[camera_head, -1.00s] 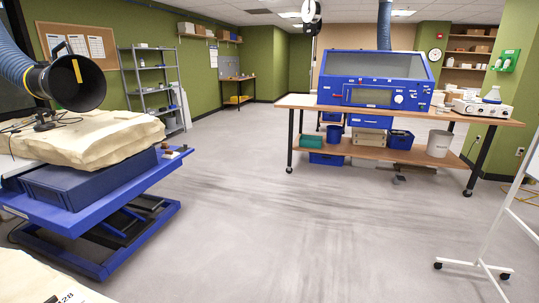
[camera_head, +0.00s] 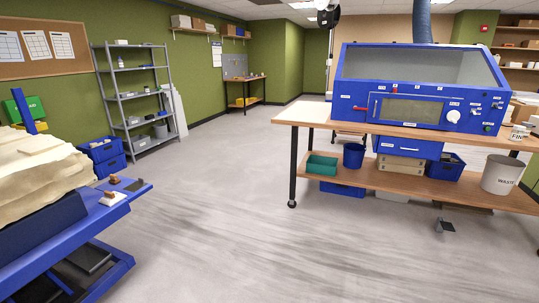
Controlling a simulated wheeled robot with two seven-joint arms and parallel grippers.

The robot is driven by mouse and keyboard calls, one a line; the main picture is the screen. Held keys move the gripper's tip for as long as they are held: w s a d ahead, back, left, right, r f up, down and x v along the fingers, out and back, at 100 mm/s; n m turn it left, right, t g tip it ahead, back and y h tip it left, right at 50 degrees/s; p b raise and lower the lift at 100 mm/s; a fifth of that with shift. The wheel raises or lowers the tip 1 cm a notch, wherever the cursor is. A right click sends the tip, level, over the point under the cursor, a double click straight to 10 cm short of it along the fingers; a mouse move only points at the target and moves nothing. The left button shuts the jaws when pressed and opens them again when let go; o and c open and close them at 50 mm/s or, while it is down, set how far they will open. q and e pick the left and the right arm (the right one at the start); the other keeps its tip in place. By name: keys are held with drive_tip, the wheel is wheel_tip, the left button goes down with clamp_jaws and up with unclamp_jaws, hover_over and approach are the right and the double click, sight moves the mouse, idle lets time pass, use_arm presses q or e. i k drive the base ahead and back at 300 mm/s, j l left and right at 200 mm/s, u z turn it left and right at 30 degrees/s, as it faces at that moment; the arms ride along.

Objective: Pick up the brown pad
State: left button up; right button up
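No thing is clearly readable as the brown pad. Two small brown pieces lie at the right end of the blue lift table (camera_head: 75,232) at the left: one brown piece (camera_head: 110,194) on a white base, and another brown piece (camera_head: 115,180) just behind it. A flat dark piece (camera_head: 136,185) lies beside them near the table's corner. They are too small to tell whether one is the pad. Neither of my grippers is in view.
A large pale block (camera_head: 40,170) sits on the lift table. A wooden workbench (camera_head: 300,113) with a blue cabinet (camera_head: 385,115) stands at the right. Grey shelving (camera_head: 135,100) stands at the back left. The grey floor (camera_head: 240,215) between is clear.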

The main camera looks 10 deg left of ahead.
sight(113, 180)
drive_tip(key=i+j+u, duration=0.3)
drive_tip(key=i, duration=0.4)
drive_tip(key=i+j+u, duration=0.15)
drive_tip(key=i+u, duration=0.2)
drive_tip(key=i, duration=0.35)
drive_tip(key=i+l+u, duration=0.1)
drive_tip(key=i+u, duration=0.2)
drive_tip(key=i, duration=0.45)
drive_tip(key=i+l+u, duration=0.2)
drive_tip(key=i+u, duration=0.15)
drive_tip(key=i, duration=0.35)
drive_tip(key=i+l+u, duration=0.1)
drive_tip(key=i+u, duration=0.3)
drive_tip(key=i+l+u, duration=0.25)
drive_tip(key=u, duration=0.15)
drive_tip(key=i+l+u, duration=0.95)
drive_tip(key=l+u, duration=0.25)
drive_tip(key=i+l+u, duration=0.15)
drive_tip(key=l+u, duration=0.25)
drive_tip(key=l, duration=0.15)
drive_tip(key=i+l+u, duration=0.1)
drive_tip(key=l+u, duration=0.75)
drive_tip(key=l, duration=0.25)
drive_tip(key=k+l+u, duration=0.15)
drive_tip(key=l+u, duration=0.3)
drive_tip(key=l, duration=0.15)
